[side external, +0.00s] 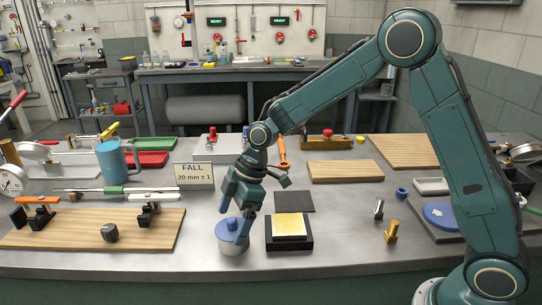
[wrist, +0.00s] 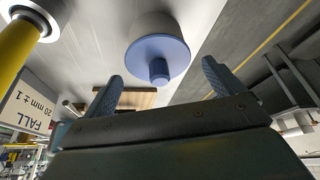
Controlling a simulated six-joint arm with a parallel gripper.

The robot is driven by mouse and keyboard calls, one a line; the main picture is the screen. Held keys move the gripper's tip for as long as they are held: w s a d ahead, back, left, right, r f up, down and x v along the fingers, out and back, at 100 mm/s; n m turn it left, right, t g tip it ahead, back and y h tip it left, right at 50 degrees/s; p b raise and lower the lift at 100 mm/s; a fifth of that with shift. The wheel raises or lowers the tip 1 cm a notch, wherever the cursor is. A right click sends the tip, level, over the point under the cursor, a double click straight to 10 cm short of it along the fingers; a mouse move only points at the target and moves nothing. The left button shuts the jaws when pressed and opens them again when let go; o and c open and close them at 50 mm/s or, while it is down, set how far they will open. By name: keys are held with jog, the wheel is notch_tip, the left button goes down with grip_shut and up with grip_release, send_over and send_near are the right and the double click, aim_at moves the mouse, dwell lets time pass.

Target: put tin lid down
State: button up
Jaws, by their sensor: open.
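The tin lid (side external: 226,228) is a blue disc with a knob and sits on top of a pale grey tin (side external: 233,246) near the front edge of the bench. In the wrist view the blue lid (wrist: 150,48) looks level on the round tin (wrist: 157,22), with its blue knob (wrist: 159,72) towards me. My gripper (side external: 232,227) is over the lid, fingers pointing down. In the wrist view my gripper (wrist: 160,72) is open, with a blue finger on each side of the knob and gaps between. The side view does not show whether a finger touches the lid.
A black block with a yellow top (side external: 289,226) stands just right of the tin. A wooden board (side external: 75,232) with clamps lies to the left. A sign (side external: 194,174) and a blue mug (side external: 114,160) stand behind. Bare bench lies in front of the board.

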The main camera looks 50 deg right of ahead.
jog(key=v, duration=1.2)
jog(key=shift+d+r, duration=0.25)
jog(key=shift+r, duration=0.05)
jog(key=shift+s, duration=0.1)
grip_shut()
jog(key=shift+r, duration=0.15)
dwell(1.2)
jog(key=v, duration=1.1)
jog(key=shift+d+r, duration=0.25)
jog(key=shift+r, duration=0.05)
dwell(1.1)
jog(key=shift+s, duration=0.15)
